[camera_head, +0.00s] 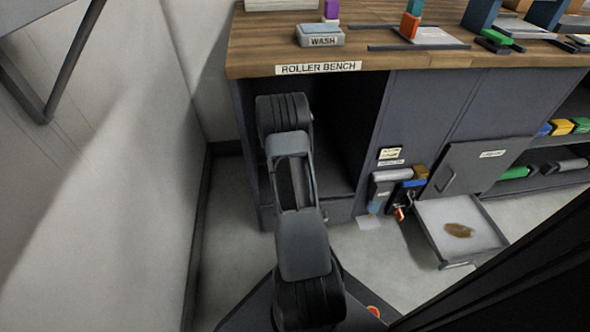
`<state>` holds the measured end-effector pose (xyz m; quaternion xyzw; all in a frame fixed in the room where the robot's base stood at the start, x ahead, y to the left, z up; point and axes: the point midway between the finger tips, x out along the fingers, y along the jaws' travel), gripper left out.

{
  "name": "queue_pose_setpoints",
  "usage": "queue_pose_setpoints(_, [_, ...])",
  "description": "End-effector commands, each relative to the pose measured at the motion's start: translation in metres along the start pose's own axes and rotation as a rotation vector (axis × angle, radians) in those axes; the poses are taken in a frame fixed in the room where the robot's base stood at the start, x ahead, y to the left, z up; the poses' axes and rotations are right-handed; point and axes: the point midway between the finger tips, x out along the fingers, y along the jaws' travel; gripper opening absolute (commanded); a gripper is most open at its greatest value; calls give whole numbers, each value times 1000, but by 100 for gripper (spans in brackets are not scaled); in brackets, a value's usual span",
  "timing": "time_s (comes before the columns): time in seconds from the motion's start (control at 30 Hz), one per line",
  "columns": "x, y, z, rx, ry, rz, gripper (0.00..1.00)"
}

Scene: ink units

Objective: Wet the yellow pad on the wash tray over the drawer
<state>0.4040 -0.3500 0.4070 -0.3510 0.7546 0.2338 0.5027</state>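The wash tray (320,37) is a small grey-blue box labelled WASH, near the front left edge of the wooden bench top. No yellow pad shows on it. A yellow block (561,126) lies on the right-hand shelf between a blue and a green one; I cannot tell whether it is the pad. A drawer (478,213) stands open low at the right, with a brownish patch (459,230) on its pale floor. My arm rises from the bottom centre in front of the bench's dark opening. My gripper is not visible.
The roller bench (240,52) carries a purple block (331,10) behind the wash tray and an orange block (409,25) to its right. A rack (382,190) with a grey roller stands left of the drawer. A pale wall (100,180) closes the left side.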

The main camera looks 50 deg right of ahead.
Motion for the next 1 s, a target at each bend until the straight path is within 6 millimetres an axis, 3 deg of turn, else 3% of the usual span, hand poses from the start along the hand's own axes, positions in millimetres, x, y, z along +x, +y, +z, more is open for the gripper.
queue_pose_setpoints(1.0, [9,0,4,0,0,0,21])
